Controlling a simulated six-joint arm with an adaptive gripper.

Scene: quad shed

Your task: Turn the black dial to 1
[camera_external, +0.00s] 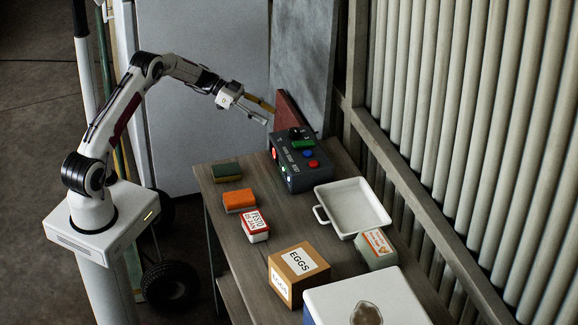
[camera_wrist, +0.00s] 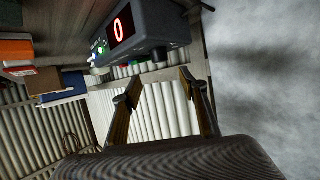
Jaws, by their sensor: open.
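A dark grey control box (camera_external: 287,172) stands at the far end of the table. The black dial (camera_external: 295,132) is on its top at the far end, by a green part, a blue button and red buttons. In the wrist view the box (camera_wrist: 152,22) is at the top, its lit display (camera_wrist: 122,25) reading a red 0. The dial's pointer direction is too small to read. My gripper (camera_external: 269,114) is open and empty, above and left of the dial, apart from it. Its two fingers also show in the wrist view (camera_wrist: 160,83).
A reddish-brown board (camera_external: 288,108) stands behind the box. A white tray (camera_external: 352,207), an orange-topped block (camera_external: 239,200), a green-topped block (camera_external: 226,171), a white-and-red tin (camera_external: 255,226) and an egg box (camera_external: 298,272) lie nearer. A ribbed wall (camera_external: 480,130) bounds the right.

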